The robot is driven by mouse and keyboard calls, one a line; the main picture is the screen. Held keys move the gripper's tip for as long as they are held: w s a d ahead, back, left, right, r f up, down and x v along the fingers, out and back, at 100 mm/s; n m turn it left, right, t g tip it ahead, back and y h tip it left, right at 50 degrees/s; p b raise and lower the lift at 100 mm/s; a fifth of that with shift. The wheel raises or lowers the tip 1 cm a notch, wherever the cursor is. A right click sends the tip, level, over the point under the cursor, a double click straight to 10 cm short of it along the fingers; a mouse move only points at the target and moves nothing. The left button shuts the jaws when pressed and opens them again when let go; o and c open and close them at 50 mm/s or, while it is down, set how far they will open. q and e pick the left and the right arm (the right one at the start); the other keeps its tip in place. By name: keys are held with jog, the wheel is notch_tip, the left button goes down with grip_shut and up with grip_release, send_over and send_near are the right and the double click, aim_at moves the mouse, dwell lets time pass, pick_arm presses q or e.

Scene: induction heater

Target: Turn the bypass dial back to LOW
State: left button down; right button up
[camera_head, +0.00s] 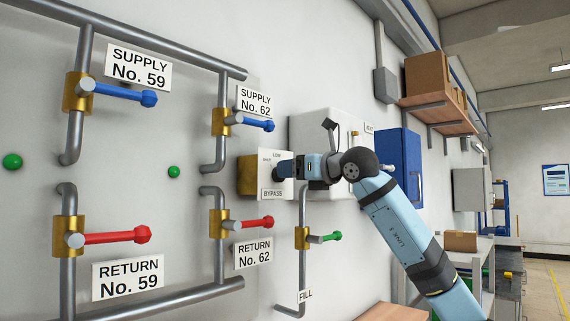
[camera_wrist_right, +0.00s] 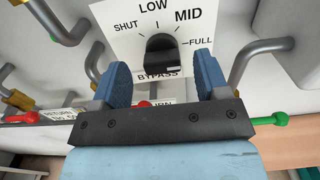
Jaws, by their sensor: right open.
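The bypass dial (camera_wrist_right: 162,52) is a dark knob on a white plate (camera_wrist_right: 112,22) marked SHUT, LOW, MID and FULL. A small pale mark shows at its lower right edge, but I cannot tell surely which label its pointer faces. My right gripper (camera_wrist_right: 160,66) is open, with one blue finger on each side of the knob and a visible gap to it. In the head view, my right gripper (camera_head: 281,173) is in front of the bypass plate (camera_head: 274,193) and covers the knob and part of the lettering. My left gripper is not in view.
The FILL valve's green handle (camera_head: 331,236) is just below my right gripper. A grey-white cabinet (camera_head: 310,127) and a blue box (camera_head: 398,165) are on the wall behind.

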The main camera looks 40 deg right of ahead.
jog(key=shift+w+p, duration=0.3)
jog(key=shift+w, duration=0.9)
jog(key=shift+w+a, duration=0.1)
jog(key=shift+w, duration=0.35)
jog(key=c, duration=0.9)
